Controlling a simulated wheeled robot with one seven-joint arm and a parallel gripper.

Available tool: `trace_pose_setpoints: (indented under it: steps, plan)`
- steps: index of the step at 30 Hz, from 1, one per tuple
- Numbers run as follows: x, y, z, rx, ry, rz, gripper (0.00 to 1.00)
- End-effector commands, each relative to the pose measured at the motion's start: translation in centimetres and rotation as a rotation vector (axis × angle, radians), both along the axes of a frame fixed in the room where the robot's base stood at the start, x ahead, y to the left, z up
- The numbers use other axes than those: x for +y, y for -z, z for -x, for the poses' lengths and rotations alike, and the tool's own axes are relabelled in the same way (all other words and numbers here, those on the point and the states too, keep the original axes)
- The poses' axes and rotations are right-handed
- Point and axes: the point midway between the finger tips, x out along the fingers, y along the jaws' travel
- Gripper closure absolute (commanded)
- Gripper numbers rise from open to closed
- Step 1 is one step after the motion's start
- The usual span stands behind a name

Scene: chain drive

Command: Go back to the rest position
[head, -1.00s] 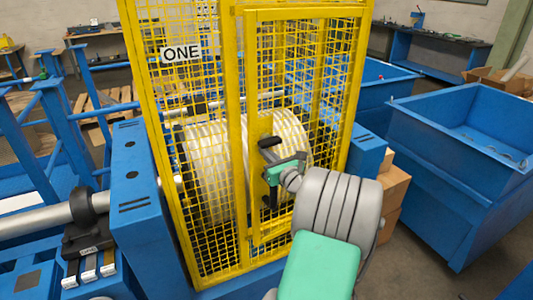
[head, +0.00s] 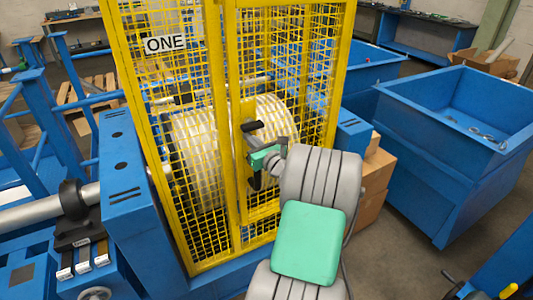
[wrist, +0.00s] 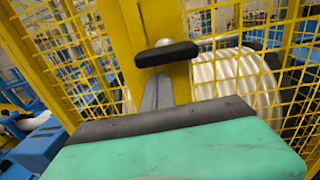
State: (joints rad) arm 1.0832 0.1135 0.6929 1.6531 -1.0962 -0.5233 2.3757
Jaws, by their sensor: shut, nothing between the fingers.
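My grey arm comes up from the bottom of the head view.
A pale ribbed drum (head: 200,150) lies behind the mesh. Blue bins (head: 450,150) and cardboard boxes (head: 372,185) stand to the right. A blue machine housing (head: 125,190) with a grey shaft (head: 30,212) is at left. Grey floor shows between boxes and bins.

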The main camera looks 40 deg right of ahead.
Motion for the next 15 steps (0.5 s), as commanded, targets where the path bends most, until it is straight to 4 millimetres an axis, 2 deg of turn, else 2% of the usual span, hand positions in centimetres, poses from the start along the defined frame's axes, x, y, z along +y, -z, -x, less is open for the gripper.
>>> trace_pose_setpoints:
  steps: [9,12,15]
  plan:
    - [2.1,0.5,8.2,0.003,0.01,-0.008,1.0]
    - [2.7,0.5,9.9,0.003,0.008,-0.008,1.0]
    - [3.0,0.4,10.8,0.004,0.005,-0.008,1.0]
